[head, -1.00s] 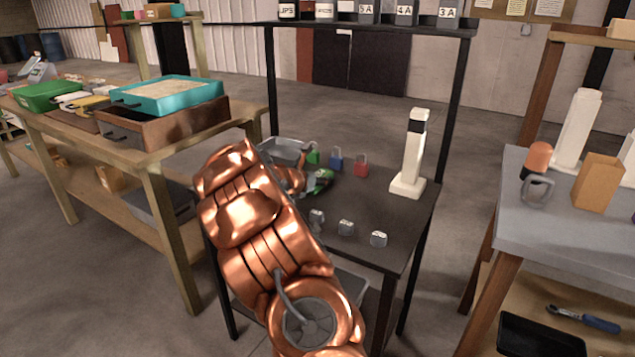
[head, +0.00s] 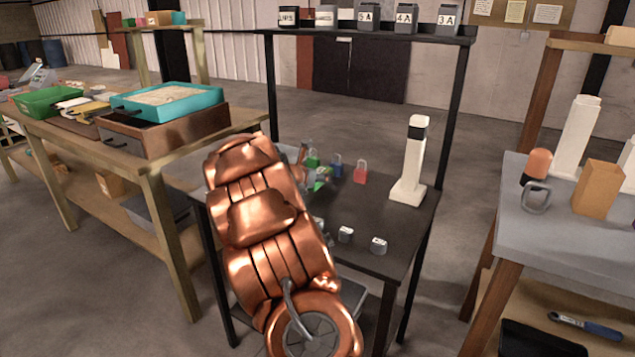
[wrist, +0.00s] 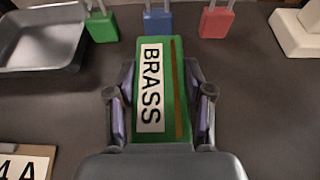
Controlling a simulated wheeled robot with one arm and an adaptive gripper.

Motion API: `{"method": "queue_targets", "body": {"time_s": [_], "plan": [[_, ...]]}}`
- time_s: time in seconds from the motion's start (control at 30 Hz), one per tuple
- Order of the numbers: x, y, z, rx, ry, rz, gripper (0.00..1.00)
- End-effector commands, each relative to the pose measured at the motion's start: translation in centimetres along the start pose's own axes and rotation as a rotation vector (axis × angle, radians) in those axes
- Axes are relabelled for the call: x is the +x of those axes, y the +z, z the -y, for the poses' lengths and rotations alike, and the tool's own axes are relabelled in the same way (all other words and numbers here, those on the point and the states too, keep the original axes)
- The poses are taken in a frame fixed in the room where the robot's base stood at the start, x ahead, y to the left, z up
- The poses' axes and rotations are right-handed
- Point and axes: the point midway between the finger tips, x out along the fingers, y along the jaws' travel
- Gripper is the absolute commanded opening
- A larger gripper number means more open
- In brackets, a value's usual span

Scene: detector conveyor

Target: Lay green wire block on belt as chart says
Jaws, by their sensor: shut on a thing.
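The green block (wrist: 162,90) carries a white label reading BRASS and a brown stripe like a wire. In the wrist view my gripper (wrist: 160,105) is shut on it, one finger on each side. In the head view the green block (head: 321,180) is small and partly hidden behind my copper arm, over the dark table (head: 370,210). Papers on a board (head: 515,11) hang on the back wall; their writing is too small to read. I cannot make out a belt in either view.
Green (wrist: 102,27), blue (wrist: 157,23) and red (wrist: 216,22) padlocks stand beyond the block. A grey tray (wrist: 45,68) is at left, a white stand (head: 412,160) at right. Labelled boxes (head: 405,18) line the shelf above.

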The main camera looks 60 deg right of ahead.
Motion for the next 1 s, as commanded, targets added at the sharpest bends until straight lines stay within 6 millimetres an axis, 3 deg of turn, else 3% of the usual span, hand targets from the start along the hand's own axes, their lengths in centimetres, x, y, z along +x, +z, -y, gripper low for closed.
{"method": "queue_targets", "body": {"time_s": [0.8, 1.0], "plan": [[-6.9, -1.9, 9.8, 0.002, -0.003, 0.001, 0.07], [-8.2, -2.0, 11.5, 0.003, -0.001, 0.002, 0.07]]}}
